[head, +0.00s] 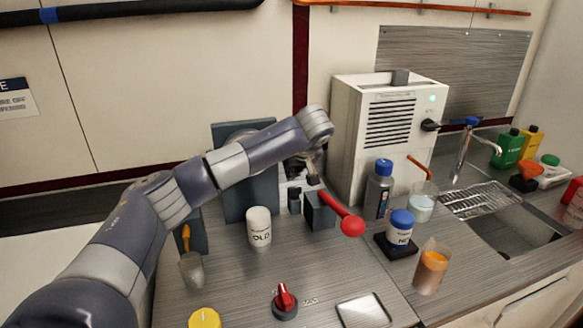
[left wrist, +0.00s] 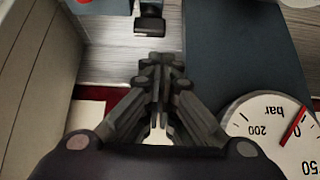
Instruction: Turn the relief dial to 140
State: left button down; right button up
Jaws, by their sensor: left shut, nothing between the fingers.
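A gauge (left wrist: 268,135) with a white face shows at the lower right of the left wrist view. It reads "bar", with 0, 50 and 200 visible, and its red needle lies near 0. A round black knob with a red grip (head: 284,299) sits on the counter front, with small unreadable marks beside it. I cannot tell which part is the relief dial. In the head view, my arm hides much of the panel and the gauge. My right gripper is not in view.
A lever with a red ball end (head: 352,226) juts over the counter. A dark block (left wrist: 150,20) lies ahead of the fingertips.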

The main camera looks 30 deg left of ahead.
aim_at(294, 192)
pick_arm(q)
jog(key=x, duration=0.5)
jog(key=shift+w+a+f+p, duration=0.2)
jog(key=shift+f+p, duration=0.1)
jog(key=shift+w+a+f, duration=0.1)
jog(key=shift+f, duration=0.15)
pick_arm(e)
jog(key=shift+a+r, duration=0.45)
pick_arm(q)
jog(key=shift+n, duration=0.4)
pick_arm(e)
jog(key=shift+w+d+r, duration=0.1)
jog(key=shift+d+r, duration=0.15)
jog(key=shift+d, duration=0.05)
pick_arm(q)
jog(key=shift+n+g+y+p, duration=0.3)
jog(key=shift+g+p, duration=0.1)
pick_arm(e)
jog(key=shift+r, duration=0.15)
pick_arm(q)
jog(key=shift+s+p, duration=0.4)
jog(key=shift+p, duration=0.1)
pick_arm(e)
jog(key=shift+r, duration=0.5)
pick_arm(q)
jog(key=shift+s+d+p, duration=0.2)
jog(key=shift+p, duration=0.1)
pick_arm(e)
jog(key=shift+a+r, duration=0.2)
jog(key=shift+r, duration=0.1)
